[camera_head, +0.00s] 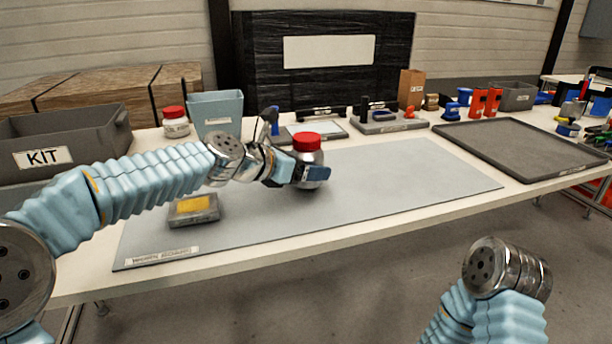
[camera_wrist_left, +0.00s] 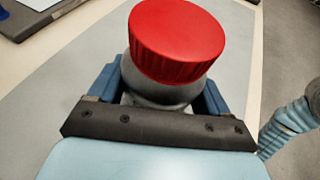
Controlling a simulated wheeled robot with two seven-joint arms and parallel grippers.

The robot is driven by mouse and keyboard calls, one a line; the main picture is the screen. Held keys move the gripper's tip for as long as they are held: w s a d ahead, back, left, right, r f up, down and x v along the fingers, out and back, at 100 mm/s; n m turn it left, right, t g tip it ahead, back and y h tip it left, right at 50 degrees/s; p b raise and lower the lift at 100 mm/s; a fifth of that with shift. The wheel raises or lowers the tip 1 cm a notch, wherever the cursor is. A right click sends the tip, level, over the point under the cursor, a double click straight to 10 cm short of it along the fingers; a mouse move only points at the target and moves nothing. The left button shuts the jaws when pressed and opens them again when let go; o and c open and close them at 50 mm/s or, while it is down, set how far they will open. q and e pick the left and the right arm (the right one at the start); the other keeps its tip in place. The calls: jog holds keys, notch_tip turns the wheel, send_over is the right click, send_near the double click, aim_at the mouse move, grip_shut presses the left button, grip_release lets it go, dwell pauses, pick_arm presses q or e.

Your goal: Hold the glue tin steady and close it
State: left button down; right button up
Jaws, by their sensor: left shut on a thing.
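The glue tin (camera_head: 310,160) stands upright on the grey mat, with a red ribbed lid (camera_head: 306,141) on top. In the left wrist view the lid (camera_wrist_left: 177,40) covers most of the top of the grey tin body (camera_wrist_left: 165,93). My left gripper (camera_head: 312,174) is shut around the tin's body below the lid, with a blue finger on each side in the wrist view. The lid looks slightly tilted in the wrist view, but I cannot tell whether it is fully seated. My right arm shows at the lower right of the head view; its gripper is out of sight.
A second red-lidded jar (camera_head: 175,121) stands at the back left beside a blue-grey bin (camera_head: 216,113). A KIT crate (camera_head: 60,145) is at the left. A yellow-topped block (camera_head: 194,208) lies on the mat (camera_head: 420,185), whose right half is clear. An empty dark tray (camera_head: 520,150) is at the right.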

pick_arm(q)
jog(key=shift+f, duration=0.8)
jog(key=shift+f, duration=0.15)
grip_release()
jog(key=shift+s+a+r, duration=0.1)
jog(key=shift+r, duration=0.1)
jog(key=b+v, duration=0.1)
jog(key=v, duration=1)
jog(key=shift+s+a+r, duration=0.15)
jog(key=shift+s+a, duration=0.05)
jog(key=shift+s, duration=0.05)
